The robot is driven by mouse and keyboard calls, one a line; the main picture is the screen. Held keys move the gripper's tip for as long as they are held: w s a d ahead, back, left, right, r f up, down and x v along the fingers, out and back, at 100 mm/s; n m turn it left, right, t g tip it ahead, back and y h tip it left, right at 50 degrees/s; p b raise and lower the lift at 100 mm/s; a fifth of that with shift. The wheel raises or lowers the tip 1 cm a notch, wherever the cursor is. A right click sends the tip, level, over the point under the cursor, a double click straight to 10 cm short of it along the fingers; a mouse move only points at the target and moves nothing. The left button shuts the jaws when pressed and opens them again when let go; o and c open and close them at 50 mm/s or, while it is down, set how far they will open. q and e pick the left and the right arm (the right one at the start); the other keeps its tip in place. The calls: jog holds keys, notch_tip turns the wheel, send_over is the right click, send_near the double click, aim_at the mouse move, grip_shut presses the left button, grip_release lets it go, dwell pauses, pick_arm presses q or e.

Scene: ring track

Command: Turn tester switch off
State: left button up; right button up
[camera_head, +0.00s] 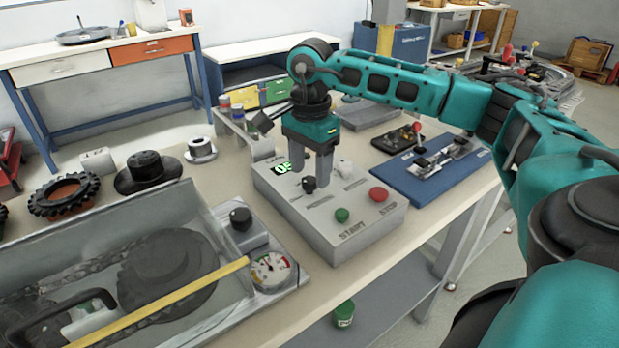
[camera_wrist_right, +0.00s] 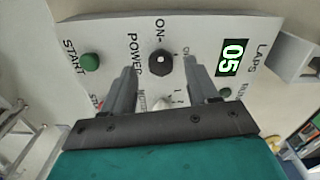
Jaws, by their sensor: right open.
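The tester is a light grey box (camera_head: 365,226) on the bench, with a lit green display (camera_head: 283,168) reading 05. Its black power knob (camera_head: 309,185) also shows in the right wrist view (camera_wrist_right: 160,64), by the words POWER and ON. My right gripper (camera_head: 311,174) is open, pointing down over the box. In the right wrist view its fingertips (camera_wrist_right: 161,74) stand to either side of the knob, with gaps; I cannot tell whether they reach down around it. A white knob (camera_head: 343,166) is partly hidden by the gripper in the wrist view. My left gripper is not in view.
The box also carries a green START button (camera_head: 342,215) and a red STOP button (camera_head: 378,194). A blue board (camera_head: 433,172) lies to its right, a gauge (camera_head: 270,271) and clear-walled case (camera_head: 110,260) to its left. Bare bench lies in front.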

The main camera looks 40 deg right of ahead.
jog(key=shift+f, duration=1.25)
jog(key=shift+c, duration=0.4)
jog(key=c, duration=1)
jog(key=shift+o, duration=0.2)
